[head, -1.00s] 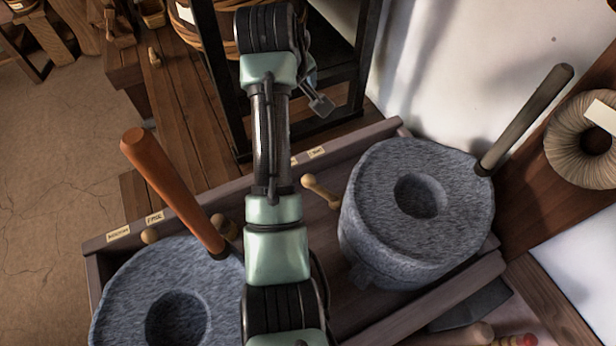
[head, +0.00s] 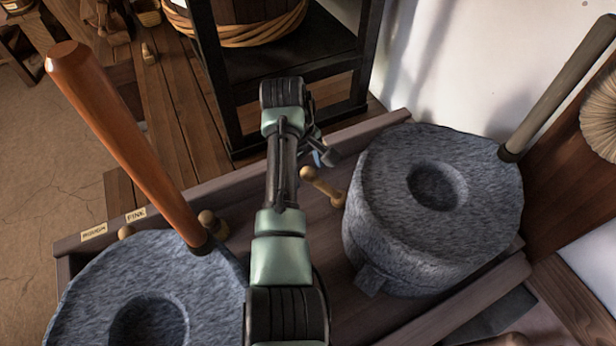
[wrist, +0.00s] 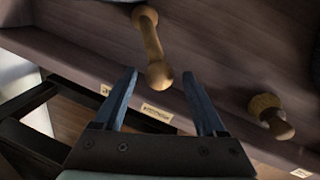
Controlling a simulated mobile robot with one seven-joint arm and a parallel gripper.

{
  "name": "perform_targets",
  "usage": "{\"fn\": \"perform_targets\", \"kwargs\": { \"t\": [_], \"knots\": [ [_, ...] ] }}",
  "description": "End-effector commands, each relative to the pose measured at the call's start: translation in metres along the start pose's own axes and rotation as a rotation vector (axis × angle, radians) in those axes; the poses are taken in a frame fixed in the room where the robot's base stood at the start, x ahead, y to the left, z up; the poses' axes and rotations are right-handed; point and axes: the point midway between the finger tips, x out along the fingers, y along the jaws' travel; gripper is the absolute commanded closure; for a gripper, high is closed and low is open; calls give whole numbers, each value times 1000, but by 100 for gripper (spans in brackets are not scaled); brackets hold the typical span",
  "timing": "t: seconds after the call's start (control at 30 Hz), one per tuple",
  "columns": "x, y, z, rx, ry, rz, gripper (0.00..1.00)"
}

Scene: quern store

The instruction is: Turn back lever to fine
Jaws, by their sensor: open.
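The back lever (head: 325,187) is a small pale wooden bar with rounded ends, beside the back quern (head: 440,190). In the wrist view the lever (wrist: 152,45) runs down the picture, its outer knob towards a pale label (wrist: 157,112) on the rail. I cannot read that label; a second one (wrist: 105,90) is partly behind a finger. My gripper (wrist: 165,100) is open, with its blue fingers on either side of the line of the knob. I see no contact. In the head view my gripper (head: 324,156) is small, just behind the lever.
The front quern (head: 70,290) has a tall orange-brown handle (head: 125,145) leaning left. Its rail bears labels for rough (head: 93,231) and fine (head: 136,214). A wooden knob (head: 210,222) stands beside it. A grey handle (head: 560,85) rises from the back quern. A black rack (head: 290,60) stands behind.

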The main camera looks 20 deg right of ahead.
Motion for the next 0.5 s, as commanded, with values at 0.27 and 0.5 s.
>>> {"fn": "perform_targets", "kwargs": {
  "t": [0.27, 0.5],
  "knots": [
    [20, 0, 0, 0, 1, 1, 27],
    [20, 1, 0, 1, 1, 1, 27]
  ]
}}
